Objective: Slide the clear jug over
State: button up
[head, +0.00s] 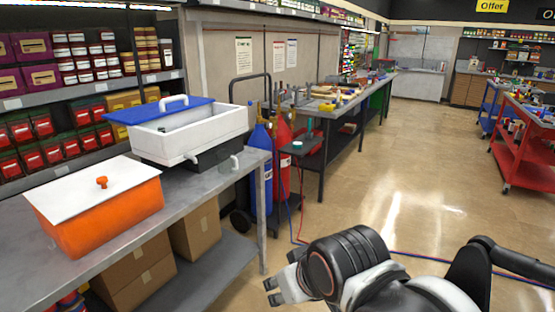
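I cannot make out a clear jug in the head view. A small pale curved piece (235,162) stands at the right end of the grey metal table (205,185), too small to identify. My gripper (273,291) is low in the middle foreground, right of the table and over the floor, apart from everything on the table. Its dark fingertips point left. The angle does not show whether it is open or shut, and I see nothing held in it.
An orange box with a white lid (105,205) and a white tub (190,138) with a blue lid (160,110) stand on the table. Cardboard boxes (195,228) sit underneath. Blue (262,165) and red (282,160) cylinders stand behind. Open floor (410,200) lies right, crossed by hoses.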

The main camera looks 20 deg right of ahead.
aim_at(224, 158)
jog(key=z, duration=0.15)
jog(key=i+l, duration=0.15)
jog(key=i, duration=0.6)
jog(key=i+l, duration=0.1)
jog(key=i, duration=0.6)
jog(key=i+l+u, duration=0.1)
jog(key=i, duration=0.65)
